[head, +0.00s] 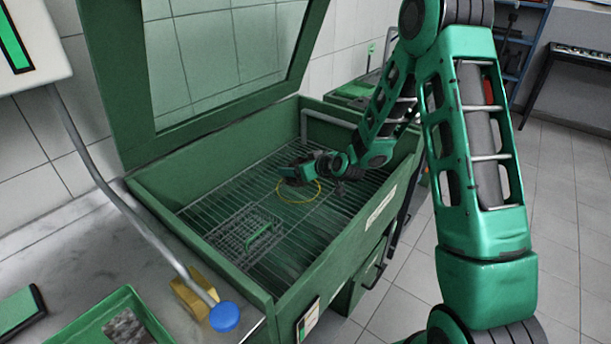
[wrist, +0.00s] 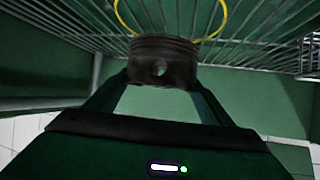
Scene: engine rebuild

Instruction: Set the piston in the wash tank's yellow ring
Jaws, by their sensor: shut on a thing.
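The piston (wrist: 162,62) is a dark brown cylinder with ring grooves and a pin hole in its side. In the wrist view it sits between the fingertips of my gripper (wrist: 161,78), which is shut on it. The yellow ring (wrist: 214,32) shows at the top of that view, beyond the piston, on the wire rack. In the head view my gripper (head: 298,174) is inside the green wash tank (head: 345,240), over the far part of the yellow ring (head: 296,203). The piston is hard to make out there, and I cannot tell whether it touches the rack.
A wire basket with a green handle (head: 258,234) stands on the rack left of the ring. The tank's raised lid (head: 120,85) is behind, and its walls surround my gripper. A green tray (head: 85,325) and a blue-capped tube (head: 225,317) are at front left.

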